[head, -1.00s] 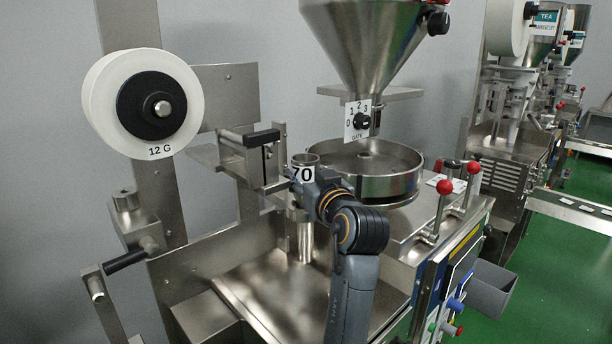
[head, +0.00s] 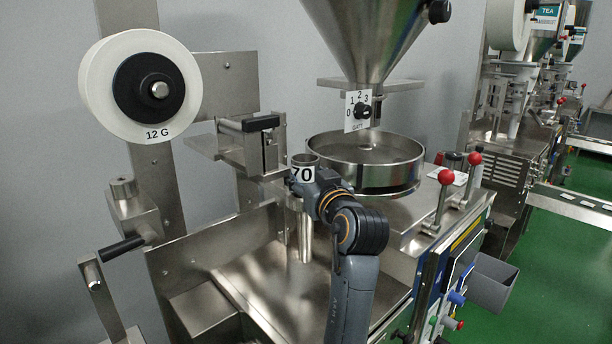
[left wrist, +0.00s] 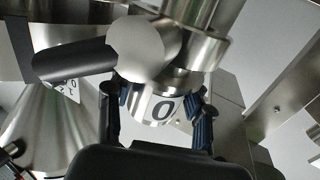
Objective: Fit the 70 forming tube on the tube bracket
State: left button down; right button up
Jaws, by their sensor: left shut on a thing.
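The 70 forming tube (head: 304,240) is a steel tube with a flared collar and a white "70" label, held upright in the head view. My left gripper (head: 303,188) is shut around its upper part, just below the rim. In the left wrist view, the labelled tube (left wrist: 163,108) sits between both fingers of the left gripper (left wrist: 157,118). Metal parts of the machine stand close to the left of the tube in the head view. The tube bracket is not clearly distinguishable there, and I cannot tell whether the tube touches it. My right gripper is not in view.
A metal block with a black bar (head: 260,124) stands behind and left of the tube. A round steel pan (head: 365,180) under the hopper (head: 365,35) is behind right. Red-knobbed levers (head: 446,178) stand right. The 12 G reel (head: 185,60) is upper left. Bare steel plate (head: 265,285) lies below.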

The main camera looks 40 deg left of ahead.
pick_arm(q)
jog(key=shift+f+b, duration=0.6)
jog(key=shift+f, duration=0.15)
jog(key=shift+c, duration=2.3)
grip_release()
jog(key=shift+r, duration=0.1)
notch_tip(320, 180, up, 19)
jog(key=p, duration=1.6)
